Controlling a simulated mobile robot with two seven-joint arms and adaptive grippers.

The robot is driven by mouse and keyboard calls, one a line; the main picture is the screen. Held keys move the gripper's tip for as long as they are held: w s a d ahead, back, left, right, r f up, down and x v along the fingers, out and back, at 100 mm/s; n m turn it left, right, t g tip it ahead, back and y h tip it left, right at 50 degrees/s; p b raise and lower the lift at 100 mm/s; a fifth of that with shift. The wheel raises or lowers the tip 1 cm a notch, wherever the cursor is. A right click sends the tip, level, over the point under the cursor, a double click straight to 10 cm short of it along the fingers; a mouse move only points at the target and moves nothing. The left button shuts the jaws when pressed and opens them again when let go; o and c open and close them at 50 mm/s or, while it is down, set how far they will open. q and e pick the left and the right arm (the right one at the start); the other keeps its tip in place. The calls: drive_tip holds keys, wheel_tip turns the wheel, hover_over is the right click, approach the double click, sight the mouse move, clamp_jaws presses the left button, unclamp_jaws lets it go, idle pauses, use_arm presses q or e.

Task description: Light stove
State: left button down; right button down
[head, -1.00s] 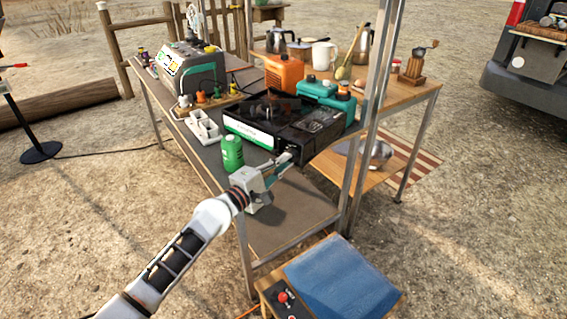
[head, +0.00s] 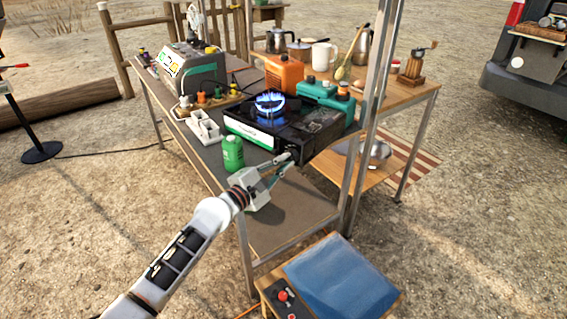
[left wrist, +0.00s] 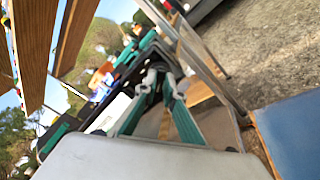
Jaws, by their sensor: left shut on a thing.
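The black camping stove (head: 285,128) stands on the metal table with a blue flame (head: 270,103) burning on its burner. My left gripper (head: 287,160) is at the stove's front right corner, shut on the stove's knob, which its fingertips mostly hide. In the left wrist view, the fingertips of my left gripper (left wrist: 160,75) meet at a dark part of the stove. A green gas canister (head: 232,152) stands upright on the table just left of the gripper. My right gripper is not in view.
A teal case (head: 325,95) and an orange case (head: 283,72) stand behind the stove. A white power strip (head: 205,128) lies to its left. A metal post (head: 366,120) rises right of the stove. The table's front (head: 290,215) is clear.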

use_arm(q)
drive_tip(key=c, duration=2.1)
unclamp_jaws()
drive_tip(key=shift+c, duration=0.2)
drive_tip(key=v, duration=1.2)
